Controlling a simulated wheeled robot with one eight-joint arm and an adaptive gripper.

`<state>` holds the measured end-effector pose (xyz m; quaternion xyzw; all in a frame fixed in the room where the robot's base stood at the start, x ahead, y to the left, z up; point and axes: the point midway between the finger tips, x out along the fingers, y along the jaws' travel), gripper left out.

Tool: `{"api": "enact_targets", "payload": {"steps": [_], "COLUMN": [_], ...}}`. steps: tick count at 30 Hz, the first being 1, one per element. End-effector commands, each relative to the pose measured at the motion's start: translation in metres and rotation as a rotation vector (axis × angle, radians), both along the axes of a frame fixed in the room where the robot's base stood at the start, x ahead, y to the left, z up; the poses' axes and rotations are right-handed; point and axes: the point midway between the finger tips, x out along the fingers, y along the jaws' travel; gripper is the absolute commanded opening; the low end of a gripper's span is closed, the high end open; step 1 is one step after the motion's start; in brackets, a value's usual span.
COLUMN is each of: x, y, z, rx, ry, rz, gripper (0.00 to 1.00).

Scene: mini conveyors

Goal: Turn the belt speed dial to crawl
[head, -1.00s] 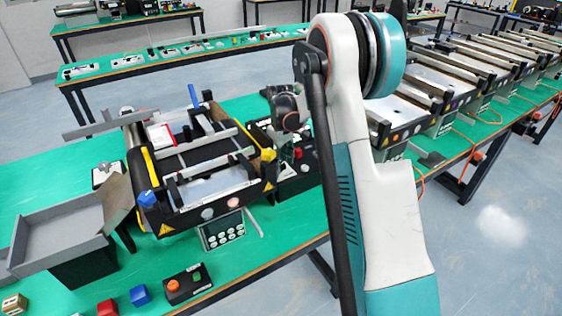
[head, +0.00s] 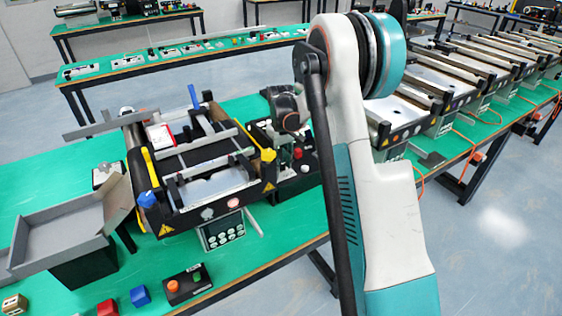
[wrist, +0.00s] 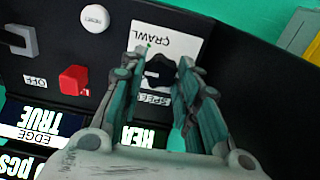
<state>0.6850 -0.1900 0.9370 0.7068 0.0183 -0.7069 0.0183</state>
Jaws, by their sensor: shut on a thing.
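The belt speed dial (wrist: 158,76) is a dark knob on a white plate (wrist: 183,48) marked CRAWL and SPEED, seen upside down in the wrist view. A small green mark shows on the plate near the word CRAWL. My gripper (wrist: 164,68) is shut on the dial, with one finger on each side of it. The fingers hide part of the plate, and I cannot make out exactly where the dial points. In the head view the control box (head: 296,180) stands at the right end of the mini conveyor (head: 205,165), partly behind my arm.
Close to the dial are a red switch (wrist: 74,80), a white RESET button (wrist: 96,18) and a grey OFF lever (wrist: 18,40). Lit displays (wrist: 45,120) lie below. A grey tray (head: 60,225), coloured blocks (head: 140,296) and a button box (head: 188,284) are on the green table.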

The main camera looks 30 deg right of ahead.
Motion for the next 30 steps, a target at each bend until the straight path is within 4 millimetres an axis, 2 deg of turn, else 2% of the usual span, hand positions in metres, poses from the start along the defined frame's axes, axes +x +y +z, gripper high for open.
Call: {"api": "enact_targets", "payload": {"steps": [18,30], "x": [-0.0001,-0.0001], "y": [-0.0001,0.0000], "z": [-0.0001,-0.0002], "rx": [0.000,0.000], "ry": [0.000,0.000], "rz": [-0.558,-0.763], "gripper": [0.06,0.06]}}
